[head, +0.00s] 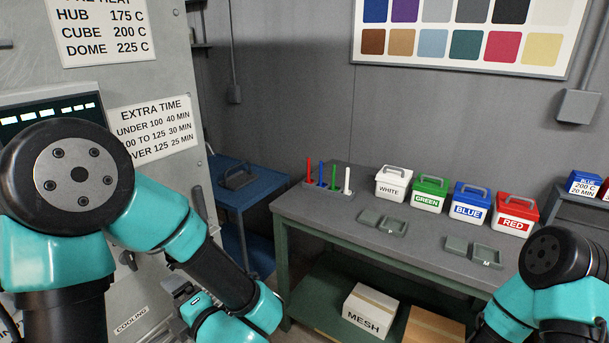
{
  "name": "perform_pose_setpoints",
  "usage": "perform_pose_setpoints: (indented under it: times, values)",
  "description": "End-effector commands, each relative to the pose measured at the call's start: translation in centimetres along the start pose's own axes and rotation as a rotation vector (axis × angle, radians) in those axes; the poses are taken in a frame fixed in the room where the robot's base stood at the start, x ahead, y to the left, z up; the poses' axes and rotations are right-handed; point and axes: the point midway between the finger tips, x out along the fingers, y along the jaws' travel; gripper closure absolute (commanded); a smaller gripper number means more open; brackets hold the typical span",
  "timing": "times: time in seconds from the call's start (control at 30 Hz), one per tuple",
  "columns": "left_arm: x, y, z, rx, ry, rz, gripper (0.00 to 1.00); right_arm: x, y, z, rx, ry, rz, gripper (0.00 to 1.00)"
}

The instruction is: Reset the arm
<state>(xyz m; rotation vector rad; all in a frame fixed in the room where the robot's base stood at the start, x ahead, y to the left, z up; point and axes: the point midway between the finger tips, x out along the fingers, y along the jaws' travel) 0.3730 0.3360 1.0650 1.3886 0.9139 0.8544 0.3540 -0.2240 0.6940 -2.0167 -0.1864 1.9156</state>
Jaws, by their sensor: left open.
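My left arm comes in from the left, its teal and black links bent down toward the bottom middle. My left gripper (180,289) shows only in small part at the lower left, beside the arm's last teal link. It is open, and I see nothing held in it. The grey cabinet stands behind it. My right arm shows as teal and black links at the lower right corner. Its gripper is out of the picture.
A grey workbench (330,208) carries white (393,186), green (430,196), blue (468,206) and red (514,217) lidded boxes, small open trays and coloured sticks. A MESH box (369,309) sits on its lower shelf. A blue table (262,185) stands left of it.

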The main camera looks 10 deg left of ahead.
Motion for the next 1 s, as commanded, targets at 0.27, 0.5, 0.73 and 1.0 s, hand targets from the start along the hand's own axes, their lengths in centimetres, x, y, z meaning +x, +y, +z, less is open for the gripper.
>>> perform_pose_setpoints:
  times: [0.27, 0.5, 0.73, 1.0]
  values:
    - [2.1, -8.5, 5.7, 0.338, -0.343, -0.193, 0.15, 0.0, 0.0, 0.0, 0.000, 0.000, 0.000, 1.00]
    - [0.8, -19.1, 9.8, 0.761, -0.809, -0.359, 0.15, 0.0, 0.0, 0.0, 0.000, 0.000, 0.000, 1.00]
    - [-3.3, -28.6, 9.6, 1.147, -1.324, -0.448, 0.15, 0.0, 0.0, 0.0, 0.000, 0.000, 0.000, 1.00]
    - [-8.7, -36.1, 5.3, 1.462, -1.940, -0.432, 0.15, 0.0, 0.0, 0.0, 0.000, 0.000, 0.000, 1.00]
